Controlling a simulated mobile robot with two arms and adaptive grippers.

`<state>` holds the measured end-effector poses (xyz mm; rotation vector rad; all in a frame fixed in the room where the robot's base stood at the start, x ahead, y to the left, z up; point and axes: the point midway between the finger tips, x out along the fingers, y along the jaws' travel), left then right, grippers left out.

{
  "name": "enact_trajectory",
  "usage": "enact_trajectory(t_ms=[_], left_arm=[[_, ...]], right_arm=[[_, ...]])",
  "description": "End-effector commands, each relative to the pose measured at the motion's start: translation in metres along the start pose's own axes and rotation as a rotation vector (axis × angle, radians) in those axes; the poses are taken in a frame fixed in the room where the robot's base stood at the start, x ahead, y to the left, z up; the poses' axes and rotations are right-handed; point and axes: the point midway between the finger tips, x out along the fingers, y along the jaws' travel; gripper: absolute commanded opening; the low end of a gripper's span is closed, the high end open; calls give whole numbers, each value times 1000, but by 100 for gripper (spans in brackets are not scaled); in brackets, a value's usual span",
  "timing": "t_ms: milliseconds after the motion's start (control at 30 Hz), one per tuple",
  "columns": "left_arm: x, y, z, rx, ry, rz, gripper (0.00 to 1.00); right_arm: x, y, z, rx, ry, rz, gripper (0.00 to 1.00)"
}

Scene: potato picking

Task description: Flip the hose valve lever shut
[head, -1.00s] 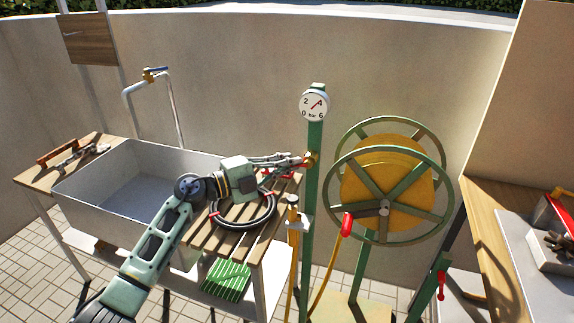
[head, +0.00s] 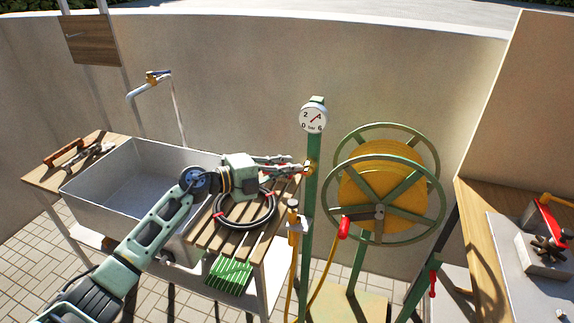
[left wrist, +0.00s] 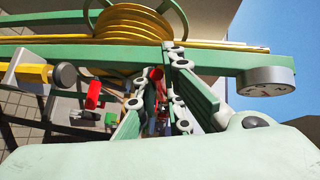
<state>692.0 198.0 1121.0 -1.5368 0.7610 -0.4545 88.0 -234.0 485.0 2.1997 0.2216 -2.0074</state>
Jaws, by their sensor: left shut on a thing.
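The hose valve (head: 311,168) is a small brass fitting on the green post (head: 312,205), below the round pressure gauge (head: 313,119). My left gripper (head: 301,168) reaches it from the left, its fingers nearly together at the valve. It is shut on the red valve lever (left wrist: 155,73), which shows between the fingers in the left wrist view. The fingers hide most of the lever in the head view, so its exact angle is hard to tell. My right gripper is not in view.
The hose reel (head: 385,190) with its red crank handle (head: 344,228) stands right of the post. A yellow nozzle (head: 293,212) hangs beside the post. A coiled black hose (head: 246,222) lies on the slatted bench below my left arm. A sink (head: 100,193) is at left.

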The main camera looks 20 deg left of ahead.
Motion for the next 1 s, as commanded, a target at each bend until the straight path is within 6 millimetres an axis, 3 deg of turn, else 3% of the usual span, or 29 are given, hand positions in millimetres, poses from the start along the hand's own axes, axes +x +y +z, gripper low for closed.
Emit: enact_trajectory(t_ms=[133,200,400,767,1000], left_arm=[[0,5,0,6,-1,9,0],[0,5,0,6,-1,9,13],[0,3,0,4,-1,5,28],[-6,2,1,3,-2,3,28],[-50,4,2,3,-4,8,28]], right_arm=[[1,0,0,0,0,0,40],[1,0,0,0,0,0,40],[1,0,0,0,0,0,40],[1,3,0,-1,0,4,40],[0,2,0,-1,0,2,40]])
